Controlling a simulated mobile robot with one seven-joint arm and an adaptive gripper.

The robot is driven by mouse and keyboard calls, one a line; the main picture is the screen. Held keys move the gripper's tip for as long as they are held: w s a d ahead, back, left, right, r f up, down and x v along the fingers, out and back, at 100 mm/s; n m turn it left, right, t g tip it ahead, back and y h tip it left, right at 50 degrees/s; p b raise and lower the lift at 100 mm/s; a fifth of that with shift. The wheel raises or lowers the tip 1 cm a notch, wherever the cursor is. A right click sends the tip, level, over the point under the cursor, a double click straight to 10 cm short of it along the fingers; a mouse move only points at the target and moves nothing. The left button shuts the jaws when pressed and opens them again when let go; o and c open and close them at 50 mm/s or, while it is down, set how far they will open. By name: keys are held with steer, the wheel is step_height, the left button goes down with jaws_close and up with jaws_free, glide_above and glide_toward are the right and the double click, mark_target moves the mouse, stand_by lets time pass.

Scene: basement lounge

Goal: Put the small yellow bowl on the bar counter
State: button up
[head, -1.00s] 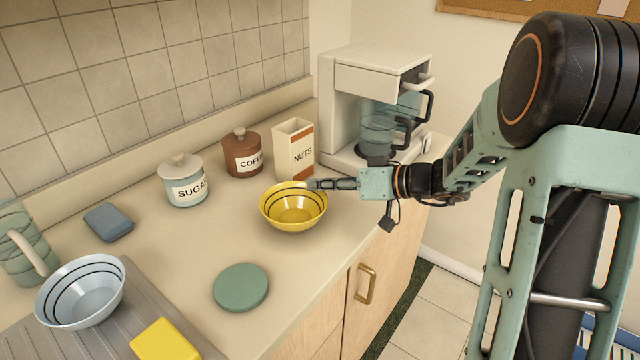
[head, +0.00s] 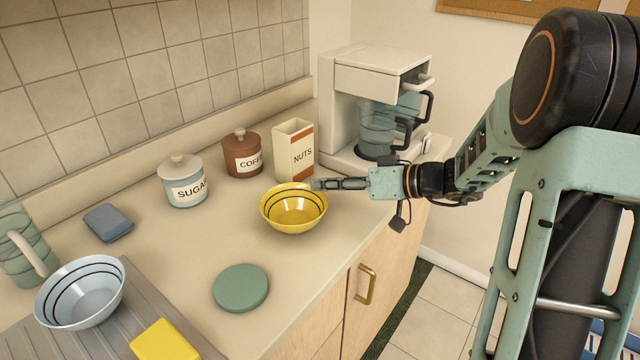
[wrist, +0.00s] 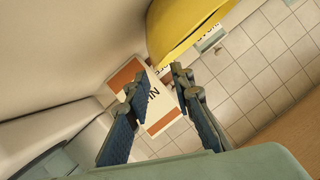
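The small yellow bowl (head: 293,211) with dark rings inside sits upright on the beige counter (head: 215,235), in front of the nuts carton. My gripper (head: 314,184) comes in level from the right, its fingertips close to the bowl's back right rim. In the wrist view my gripper (wrist: 156,84) has its two fingers apart, with nothing between them. The bowl's yellow side (wrist: 185,28) fills the top of that view, just beyond the fingertips. I cannot tell whether a fingertip touches the rim.
The nuts carton (head: 293,152), coffee jar (head: 242,155) and sugar jar (head: 184,184) stand behind. A coffee maker (head: 345,130) is at the back right. A green disc (head: 241,288), pale blue bowl (head: 81,291), yellow block (head: 164,341) and blue cloth (head: 108,222) lie left and front.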

steer(key=v, duration=1)
